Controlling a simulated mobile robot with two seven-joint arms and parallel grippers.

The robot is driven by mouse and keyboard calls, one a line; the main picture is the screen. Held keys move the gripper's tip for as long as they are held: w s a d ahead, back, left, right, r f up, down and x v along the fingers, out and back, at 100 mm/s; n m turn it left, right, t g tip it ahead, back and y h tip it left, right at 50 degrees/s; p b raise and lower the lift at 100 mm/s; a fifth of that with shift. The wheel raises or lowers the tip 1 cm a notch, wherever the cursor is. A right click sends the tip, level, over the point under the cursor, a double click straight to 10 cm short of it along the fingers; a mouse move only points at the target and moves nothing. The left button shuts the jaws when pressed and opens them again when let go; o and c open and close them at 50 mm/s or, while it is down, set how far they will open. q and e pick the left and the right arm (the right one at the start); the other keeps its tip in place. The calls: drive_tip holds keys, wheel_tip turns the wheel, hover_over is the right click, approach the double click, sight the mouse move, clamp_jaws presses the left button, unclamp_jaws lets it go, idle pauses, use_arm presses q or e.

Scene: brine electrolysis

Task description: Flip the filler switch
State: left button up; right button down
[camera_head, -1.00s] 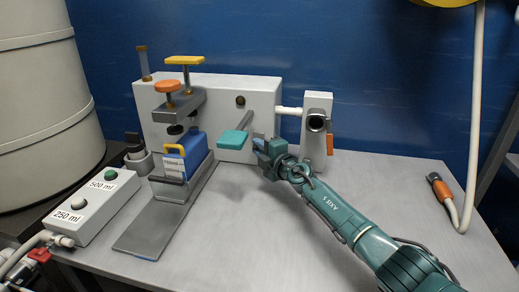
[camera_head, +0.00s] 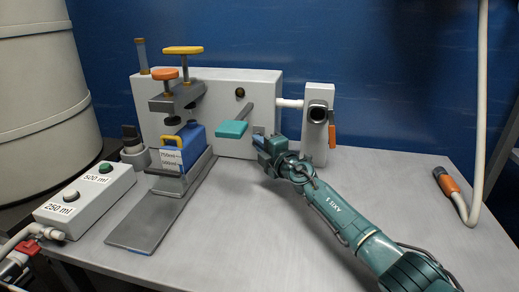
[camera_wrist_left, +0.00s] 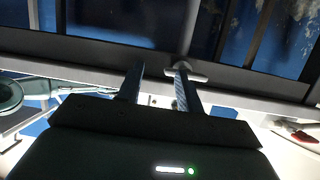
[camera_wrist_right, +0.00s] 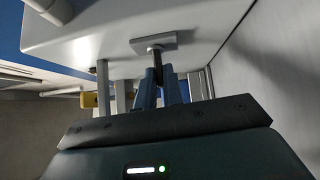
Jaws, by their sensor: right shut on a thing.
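The filler switch (camera_wrist_right: 155,43) is a small metal lever on a square grey plate, on the front face of the white machine box (camera_head: 220,82). In the head view my right gripper (camera_head: 262,142) is at the lower right of that face. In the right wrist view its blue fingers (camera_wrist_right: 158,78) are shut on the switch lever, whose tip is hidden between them. My left gripper is out of the head view. In the left wrist view its fingers (camera_wrist_left: 158,85) are apart with nothing between them.
A teal paddle lever (camera_head: 232,129) sticks out left of my right gripper. A valve block with an orange handle (camera_head: 332,136) stands close on its right. A blue container (camera_head: 195,145) sits under the clamp. A button box (camera_head: 88,200) is at left.

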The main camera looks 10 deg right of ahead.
drive_tip(key=c, duration=1.5)
unclamp_jaws()
use_arm(q)
drive_tip(key=shift+r, duration=0.1)
drive_tip(key=shift+r, duration=0.1)
